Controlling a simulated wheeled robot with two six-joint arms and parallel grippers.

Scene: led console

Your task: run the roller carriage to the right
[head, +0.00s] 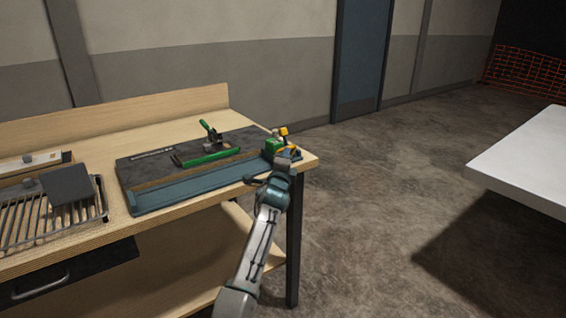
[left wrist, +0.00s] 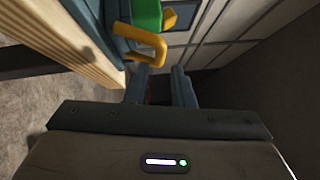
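The roller carriage looks to be the green block (head: 273,146) with yellow parts at the right end of a blue rail (head: 195,188) on the workbench. In the left wrist view, its green body (left wrist: 147,14) and a bent yellow handle (left wrist: 145,45) show just beyond my fingers. My left gripper (head: 283,163) is at the carriage, by the bench's right corner. In the left wrist view, the two fingers of this gripper (left wrist: 158,82) stand apart with a dark gap between them, and the handle lies past their tips. Contact cannot be told. My right gripper is not in view.
A dark board (head: 145,165) behind the rail carries a green-handled clamp (head: 210,135) and a green bar (head: 205,157). A wire rack (head: 35,222) with a dark block (head: 67,184) sits at left. A white table (head: 530,160) stands right, across open floor.

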